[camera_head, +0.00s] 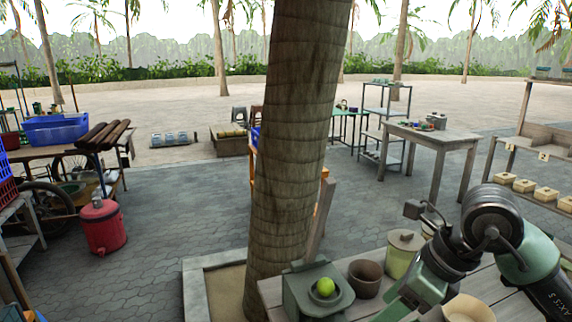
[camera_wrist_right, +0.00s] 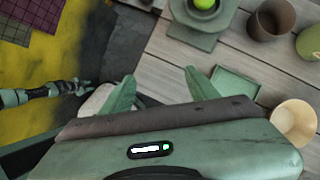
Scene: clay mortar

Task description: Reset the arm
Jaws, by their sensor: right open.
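My right arm comes in from the right in the head view and reaches over the near wooden table. In the right wrist view, my right gripper (camera_wrist_right: 160,80) shows two green fingers spread apart with nothing between them. It is near the table edge. A green stand (camera_head: 303,292) with a round green fruit (camera_head: 326,287) on it is left of the arm in the head view. The fruit (camera_wrist_right: 204,4) also shows at the top of the wrist view.
A brown pot (camera_head: 365,279), a lidded pale green jar (camera_head: 402,255) and a beige bowl (camera_wrist_right: 295,121) stand on the near table. A small green tray (camera_wrist_right: 236,84) lies close to the right finger. A thick tree trunk (camera_head: 290,140) rises behind the table.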

